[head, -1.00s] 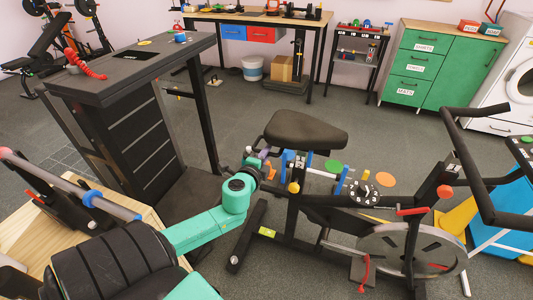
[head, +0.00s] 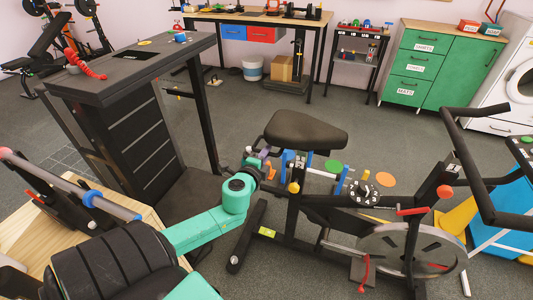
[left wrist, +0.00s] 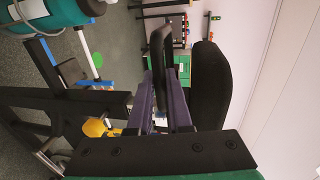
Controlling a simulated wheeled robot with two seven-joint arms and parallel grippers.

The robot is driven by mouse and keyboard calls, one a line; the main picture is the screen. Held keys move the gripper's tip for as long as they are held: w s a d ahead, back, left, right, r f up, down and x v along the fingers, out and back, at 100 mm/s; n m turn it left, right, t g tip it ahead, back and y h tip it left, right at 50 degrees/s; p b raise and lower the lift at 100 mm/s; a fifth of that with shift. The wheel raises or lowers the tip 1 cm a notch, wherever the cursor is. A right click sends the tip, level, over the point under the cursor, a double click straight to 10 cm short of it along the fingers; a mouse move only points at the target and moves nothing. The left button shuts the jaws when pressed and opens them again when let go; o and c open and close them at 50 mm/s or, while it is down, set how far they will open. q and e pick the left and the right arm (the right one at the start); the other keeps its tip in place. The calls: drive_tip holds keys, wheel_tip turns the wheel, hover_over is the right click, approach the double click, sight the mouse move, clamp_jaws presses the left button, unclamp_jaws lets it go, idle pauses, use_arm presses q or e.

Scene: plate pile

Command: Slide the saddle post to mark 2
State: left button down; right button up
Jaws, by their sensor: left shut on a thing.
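The exercise bike's black saddle (head: 305,131) sits on top of the saddle post (head: 296,172), which is upright. Small white labels show beside the post, but I cannot read their numbers. A yellow knob (head: 294,187) is on the post's front. My left gripper (head: 268,166) is just below and left of the saddle, at the post. In the left wrist view the fingers (left wrist: 160,95) are shut close beside the saddle (left wrist: 208,85). They appear to hold the saddle post, whose gripped part is hidden. My right gripper is not in view.
The handlebar (head: 487,150) and flywheel (head: 412,251) are at the bike's right. A black dial (head: 364,193) and coloured discs lie right of the post. A dark cabinet (head: 135,110) stands left of the saddle. Open floor (head: 350,112) lies behind the bike.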

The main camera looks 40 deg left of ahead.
use_arm(q)
drive_tip(key=shift+r+p, duration=0.15)
drive_tip(key=shift+p, duration=0.15)
drive_tip(key=c, duration=1.1)
unclamp_jaws()
drive_tip(key=b+v, duration=0.1)
drive_tip(key=v, duration=1.3)
drive_tip(key=shift+s+d, duration=0.15)
drive_tip(key=shift+s, duration=0.05)
